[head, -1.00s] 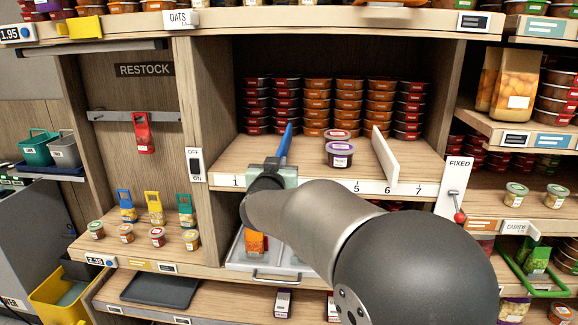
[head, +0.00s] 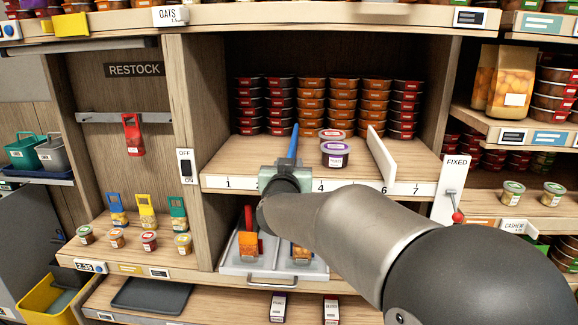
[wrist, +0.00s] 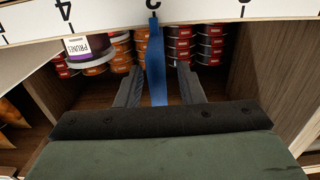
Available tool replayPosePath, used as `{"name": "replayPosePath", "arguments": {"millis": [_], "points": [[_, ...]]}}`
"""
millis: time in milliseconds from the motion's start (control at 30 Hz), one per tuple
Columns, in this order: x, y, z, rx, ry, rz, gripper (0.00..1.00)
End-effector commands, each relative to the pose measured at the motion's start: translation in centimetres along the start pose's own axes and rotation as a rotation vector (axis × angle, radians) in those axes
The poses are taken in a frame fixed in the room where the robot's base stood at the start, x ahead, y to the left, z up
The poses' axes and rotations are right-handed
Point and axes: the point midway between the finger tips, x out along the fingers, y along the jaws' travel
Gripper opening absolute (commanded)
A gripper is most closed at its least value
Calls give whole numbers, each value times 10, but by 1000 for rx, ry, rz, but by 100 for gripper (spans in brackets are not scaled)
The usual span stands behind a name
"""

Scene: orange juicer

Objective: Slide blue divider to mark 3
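The blue divider (head: 294,145) stands upright on the middle shelf, with its front end behind my gripper (head: 285,178) in the head view. The number strip (head: 350,187) shows 1, 2, 4, 6 and 7; the place of mark 3 is hidden behind my gripper. The divider appears about in line with it. In the wrist view, the blue divider (wrist: 156,65) stands between the two fingers of my gripper (wrist: 159,80). A gap shows on each side of it, so the fingers are around it rather than clamped on it.
A white divider (head: 381,156) stands near mark 6. Stacked tubs (head: 311,103) fill the back. The shelf left of the blue divider is clear in front.

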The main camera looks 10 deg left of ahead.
Motion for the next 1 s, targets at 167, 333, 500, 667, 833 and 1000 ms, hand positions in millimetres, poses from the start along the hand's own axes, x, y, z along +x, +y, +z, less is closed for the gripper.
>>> {"name": "replayPosePath", "arguments": {"millis": [167,333,500,667,833,1000], "points": [[-6,0,-1,1,2,-1,35],[-35,-1,0,2,2,-3,35],[-77,-1,0,3,1,-4,35],[-116,0,0,1,2,-3,35],[-150,0,0,1,1,-2,35],[-169,0,0,1,1,-1,35]]}}
